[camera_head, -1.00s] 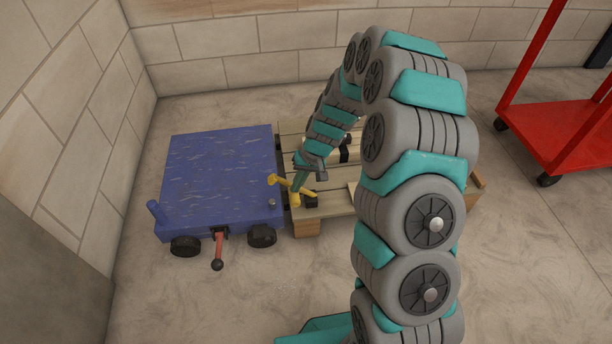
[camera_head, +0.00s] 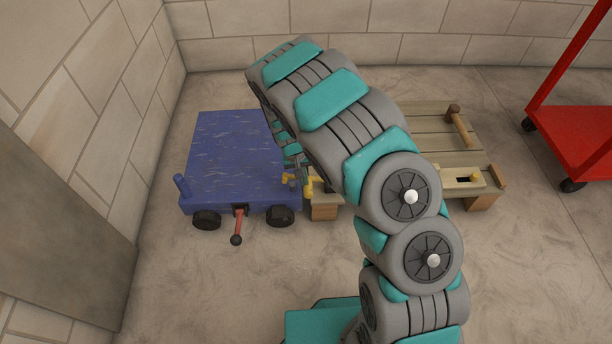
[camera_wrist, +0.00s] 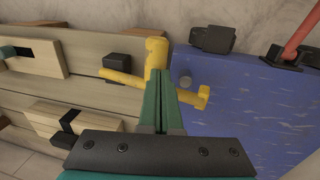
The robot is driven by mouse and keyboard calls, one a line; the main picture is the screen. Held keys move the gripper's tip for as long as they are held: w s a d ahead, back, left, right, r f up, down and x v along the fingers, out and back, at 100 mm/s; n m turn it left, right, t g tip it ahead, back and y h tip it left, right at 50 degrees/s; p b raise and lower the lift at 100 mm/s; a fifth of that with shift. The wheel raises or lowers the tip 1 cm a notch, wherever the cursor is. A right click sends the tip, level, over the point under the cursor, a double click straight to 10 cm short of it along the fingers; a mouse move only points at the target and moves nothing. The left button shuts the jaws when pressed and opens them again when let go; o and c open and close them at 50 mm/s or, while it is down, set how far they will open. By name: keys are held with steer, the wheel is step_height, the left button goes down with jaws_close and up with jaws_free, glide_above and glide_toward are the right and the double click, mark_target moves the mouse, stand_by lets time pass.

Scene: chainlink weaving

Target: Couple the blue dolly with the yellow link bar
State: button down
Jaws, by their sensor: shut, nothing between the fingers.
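The blue dolly (camera_head: 235,155) stands on the floor left of a wooden platform; its blue deck (camera_wrist: 255,105) fills the right of the wrist view. The yellow link bar (camera_head: 310,186) lies at the seam between dolly and platform.
The wooden platform (camera_head: 440,125) has a handle and a slotted block. A red lever (camera_head: 238,222) hangs on the dolly's front. A red cart (camera_head: 580,130) stands right. Walls close off left and back; the front floor is clear.

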steer(key=shift+a+f+b, duration=0.2)
steer(key=shift+a+f, duration=0.1)
steer(key=shift+f, duration=0.25)
steer(key=shift+a+f+b, duration=0.15)
steer(key=shift+a+f, duration=0.1)
steer(key=shift+f, duration=0.4)
steer(key=a+r, duration=0.2)
steer(key=r, duration=0.4)
steer(key=a+r, duration=0.3)
steer(key=r, duration=0.4)
steer(key=shift+a+r, duration=0.15)
steer(key=shift+a, duration=0.1)
steer(key=s+d+r+m+p, duration=0.1)
steer(key=s+d+r+p, duration=0.1)
steer(key=s+d+r, duration=1.25)
steer(key=s+r, duration=0.2)
steer(key=s, duration=0.4)
steer(key=s+d+r+g+y+p, duration=0.1)
steer(key=s+r, duration=0.2)
steer(key=s, duration=0.5)
steer(key=s+d+r+n+p, duration=0.1)
steer(key=s+r, duration=0.3)
steer(key=s, duration=0.4)
steer(key=shift+s+d+g+y, duration=0.25)
steer(key=shift+d+g+y, duration=0.15)
